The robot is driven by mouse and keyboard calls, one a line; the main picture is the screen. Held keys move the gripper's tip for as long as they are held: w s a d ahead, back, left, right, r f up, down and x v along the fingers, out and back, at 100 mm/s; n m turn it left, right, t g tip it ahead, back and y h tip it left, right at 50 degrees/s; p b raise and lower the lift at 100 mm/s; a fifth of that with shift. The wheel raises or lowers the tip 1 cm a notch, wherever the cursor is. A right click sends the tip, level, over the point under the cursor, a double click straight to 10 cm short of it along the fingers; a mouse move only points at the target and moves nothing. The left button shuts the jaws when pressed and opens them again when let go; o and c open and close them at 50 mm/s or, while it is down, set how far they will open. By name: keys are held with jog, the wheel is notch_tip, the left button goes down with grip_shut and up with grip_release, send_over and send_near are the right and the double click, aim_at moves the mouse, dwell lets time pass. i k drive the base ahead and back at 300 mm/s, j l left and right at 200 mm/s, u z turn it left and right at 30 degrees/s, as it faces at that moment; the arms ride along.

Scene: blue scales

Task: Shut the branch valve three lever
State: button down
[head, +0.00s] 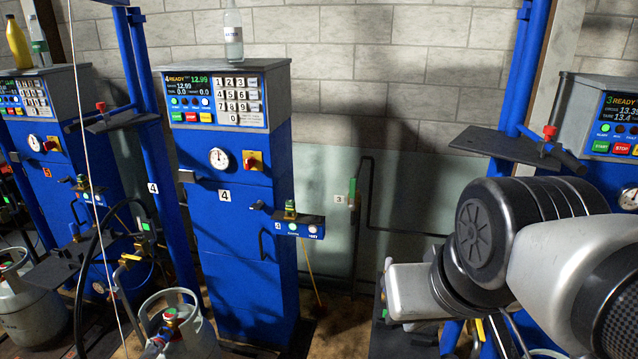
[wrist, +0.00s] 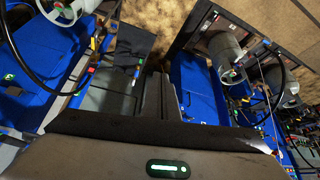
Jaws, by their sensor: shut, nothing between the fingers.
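The branch valve three lever (head: 352,191) is a small green handle on a thin dark pipe against the pale wall panel. It stands upright, in line with the vertical pipe, next to a white tag marked 3 (head: 339,199). My gripper (wrist: 158,76) shows in the wrist view as dark fingers, shut and empty, pointing at the floor area. In the head view my arm fills the lower right, and its pale end is right of and below the lever, clearly apart from it. The fingertips are not clear there. I cannot surely pick out the lever in the wrist view.
The blue scale cabinet 4 (head: 238,255) stands left of the lever, with a small blue box (head: 298,228) jutting toward it. Cabinet 3 (head: 592,105) and a blue post (head: 510,80) stand right. Gas cylinders (head: 182,325) are low left. The wall panel around the lever is open.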

aim_at(352, 190)
jog(key=i+j, duration=0.15)
jog(key=j, duration=0.2)
jog(key=i+j, duration=0.1)
jog(key=j, duration=0.2)
jog(key=i+j, duration=0.15)
jog(key=j, duration=0.2)
jog(key=i+j, duration=0.15)
jog(key=i+u, duration=0.05)
jog(key=i, duration=0.05)
